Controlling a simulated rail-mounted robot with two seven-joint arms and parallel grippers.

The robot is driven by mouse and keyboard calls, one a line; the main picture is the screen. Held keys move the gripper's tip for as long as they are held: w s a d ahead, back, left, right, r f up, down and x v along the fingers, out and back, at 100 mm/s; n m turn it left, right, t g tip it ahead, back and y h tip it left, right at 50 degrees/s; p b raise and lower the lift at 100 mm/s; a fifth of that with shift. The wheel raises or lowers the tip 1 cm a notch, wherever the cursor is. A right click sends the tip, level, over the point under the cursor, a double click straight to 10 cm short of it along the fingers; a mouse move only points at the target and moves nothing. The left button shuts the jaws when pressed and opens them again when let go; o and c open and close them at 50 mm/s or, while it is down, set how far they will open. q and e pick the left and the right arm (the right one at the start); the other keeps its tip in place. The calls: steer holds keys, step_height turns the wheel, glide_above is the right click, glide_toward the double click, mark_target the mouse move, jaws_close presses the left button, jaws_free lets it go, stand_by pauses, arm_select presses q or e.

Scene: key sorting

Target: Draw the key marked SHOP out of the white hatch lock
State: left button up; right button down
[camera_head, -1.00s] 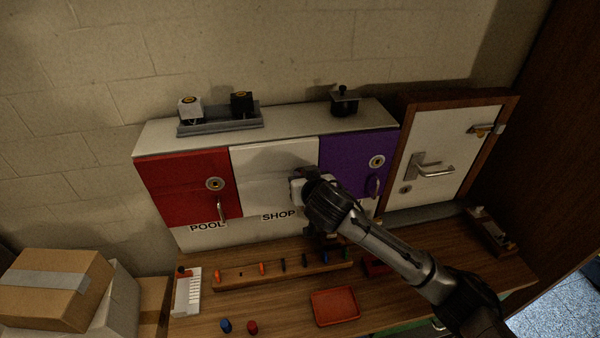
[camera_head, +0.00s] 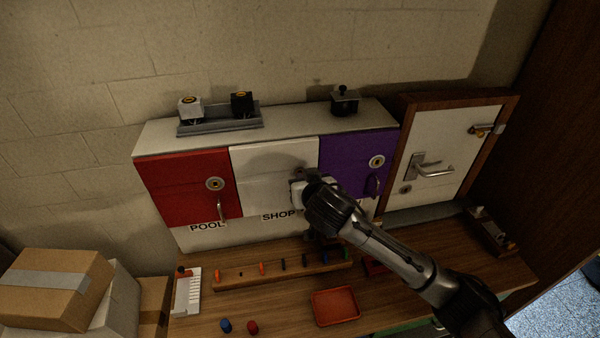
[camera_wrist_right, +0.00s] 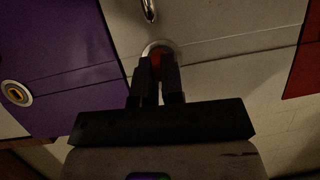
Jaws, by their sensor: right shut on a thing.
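The white hatch (camera_head: 262,180) is closed, between the red and purple hatches, above the label SHOP. My right gripper (camera_head: 298,188) is in front of its right side. In the right wrist view, my right gripper (camera_wrist_right: 159,82) is shut, its fingertips just in front of the round lock (camera_wrist_right: 147,48) of the white hatch. A red piece, which looks like the key (camera_wrist_right: 158,58), shows between the fingertips at the lock. No marking on it is readable. The fingers hide most of the key, and I cannot tell how deep it sits in the lock. My left gripper is out of view.
The red hatch (camera_head: 190,185) and purple hatch (camera_head: 350,160) have handles and locks. Below, a wooden rack (camera_head: 240,280) holds several small coloured items. A red tray (camera_head: 335,307) lies on the bench. Cardboard boxes (camera_head: 50,290) stand at left, a small white door (camera_head: 447,150) at right.

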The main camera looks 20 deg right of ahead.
steer(key=s, duration=0.3)
steer(key=shift+s+a, duration=0.2)
steer(key=shift+s, duration=0.05)
stand_by(0.4)
